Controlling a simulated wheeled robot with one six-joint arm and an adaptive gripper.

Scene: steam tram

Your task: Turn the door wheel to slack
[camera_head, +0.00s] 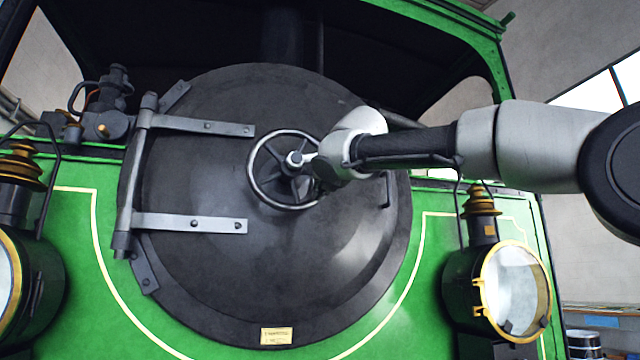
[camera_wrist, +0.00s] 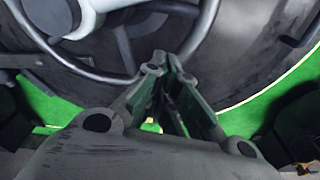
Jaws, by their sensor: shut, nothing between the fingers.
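The door wheel (camera_head: 254,180) is a dark metal ring with spokes and a bright hub, at the middle of the round black smokebox door (camera_head: 230,275). In the wrist view the wheel's rim (camera_wrist: 75,66) curves across the upper left. My gripper (camera_head: 312,182) is at the wheel's right side, and my wrist hides part of the rim there. In the wrist view my gripper (camera_wrist: 167,62) is shut and empty, with its fingertips close by the rim and a spoke. I cannot tell whether they touch the wheel.
Two strap hinges (camera_head: 195,128) cross the door's left side. A short handle (camera_head: 387,188) sticks out at the door's right. Brass-topped lamps stand at the lower right (camera_head: 515,290) and the left edge (camera_head: 12,275). A small plate (camera_head: 277,336) sits below.

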